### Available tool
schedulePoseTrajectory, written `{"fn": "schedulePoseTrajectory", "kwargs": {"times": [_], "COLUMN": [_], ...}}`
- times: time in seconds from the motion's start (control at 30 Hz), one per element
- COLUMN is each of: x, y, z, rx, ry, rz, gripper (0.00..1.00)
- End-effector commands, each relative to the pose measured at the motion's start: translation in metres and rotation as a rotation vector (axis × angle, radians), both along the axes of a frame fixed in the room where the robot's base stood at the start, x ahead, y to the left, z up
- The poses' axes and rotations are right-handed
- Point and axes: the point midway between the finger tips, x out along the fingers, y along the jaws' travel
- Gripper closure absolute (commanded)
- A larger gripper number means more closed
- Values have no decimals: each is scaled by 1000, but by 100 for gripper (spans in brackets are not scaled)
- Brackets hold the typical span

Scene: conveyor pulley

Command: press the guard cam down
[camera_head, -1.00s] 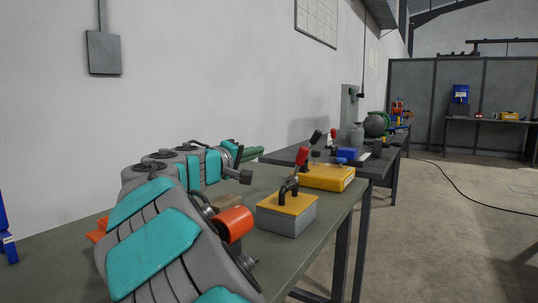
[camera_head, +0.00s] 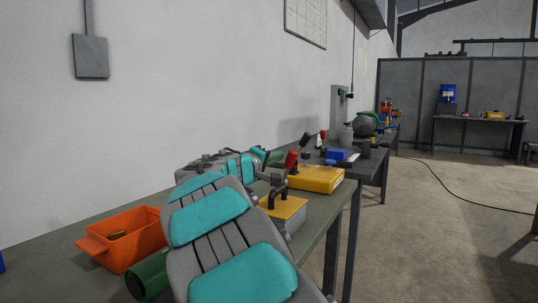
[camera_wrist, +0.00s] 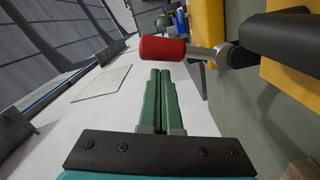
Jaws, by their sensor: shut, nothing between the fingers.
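The guard cam appears to be the red-handled lever (camera_head: 291,159) on a yellow-topped grey block (camera_head: 285,207). The lever stands raised and tilted. In the wrist view its red grip (camera_wrist: 162,49) lies across the picture, with a metal rod running right to a dark pivot. My gripper (camera_wrist: 162,72) has its green fingers pressed together, empty. The fingertips appear just below the red grip in the picture; I cannot tell whether they touch it. In the head view my arm hides part of the block, and the gripper is mostly hidden.
A yellow box (camera_head: 316,179) and a blue block (camera_head: 337,154) stand behind the lever. An orange bin (camera_head: 125,240) and a green cylinder (camera_head: 148,274) are on the bench at left. The wall (camera_head: 150,110) runs along the left. Open floor (camera_head: 430,240) lies to the right.

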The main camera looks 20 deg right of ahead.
Motion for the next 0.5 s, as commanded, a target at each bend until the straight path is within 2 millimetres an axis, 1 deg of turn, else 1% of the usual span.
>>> {"fn": "schedulePoseTrajectory", "kwargs": {"times": [0.5], "x": [-3], "y": [-3], "z": [-4], "rx": [8], "ry": [-11], "rz": [0], "gripper": [100]}}
